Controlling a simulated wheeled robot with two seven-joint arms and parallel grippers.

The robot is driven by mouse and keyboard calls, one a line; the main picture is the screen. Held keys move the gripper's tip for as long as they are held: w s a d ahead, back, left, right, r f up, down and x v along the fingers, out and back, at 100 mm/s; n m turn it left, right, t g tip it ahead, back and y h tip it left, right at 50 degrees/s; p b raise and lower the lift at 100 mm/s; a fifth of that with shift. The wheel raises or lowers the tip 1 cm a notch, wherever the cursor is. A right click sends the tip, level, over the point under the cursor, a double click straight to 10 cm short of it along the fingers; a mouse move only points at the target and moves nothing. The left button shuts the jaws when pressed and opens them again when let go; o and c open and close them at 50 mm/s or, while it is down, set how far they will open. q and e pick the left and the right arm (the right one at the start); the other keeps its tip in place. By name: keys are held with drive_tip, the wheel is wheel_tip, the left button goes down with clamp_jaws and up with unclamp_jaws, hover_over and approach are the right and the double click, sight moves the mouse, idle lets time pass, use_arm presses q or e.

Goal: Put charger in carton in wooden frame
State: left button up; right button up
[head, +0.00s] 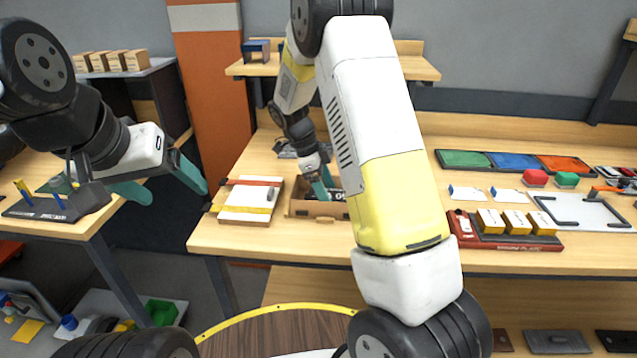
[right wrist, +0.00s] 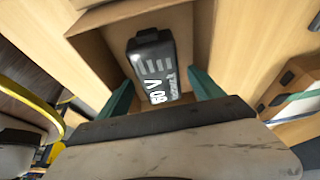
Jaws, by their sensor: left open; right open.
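A black charger (right wrist: 155,65) with white "60 V" lettering lies inside an open brown carton (right wrist: 200,30) in the right wrist view. In the head view the carton (head: 306,210) sits on the bench, partly hidden by my right arm. My right gripper (right wrist: 160,92) is open over the carton, its teal fingers on either side of the charger; contact cannot be told. It also shows in the head view (head: 322,183). My left gripper (head: 163,185) is open and empty, left of the bench.
A red tray (head: 515,243) with yellow-topped boxes stands right of my right arm. A shelf (head: 400,68) rises at the back. A gap separates the bench from the left table (head: 85,228).

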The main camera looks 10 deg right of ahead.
drive_tip(key=v, duration=0.5)
drive_tip(key=shift+a+r, duration=0.1)
drive_tip(key=shift+r, duration=0.45)
drive_tip(key=s+r+n+t+y, duration=0.3)
drive_tip(key=s+r+n, duration=0.5)
drive_tip(key=s+n, duration=0.3)
drive_tip(key=s+r+n+t+y, duration=0.3)
drive_tip(key=s+r+n, duration=0.5)
drive_tip(key=s, duration=0.6)
drive_tip(key=n+t, duration=0.1)
drive_tip(key=n, duration=0.1)
drive_tip(key=shift+n, duration=0.4)
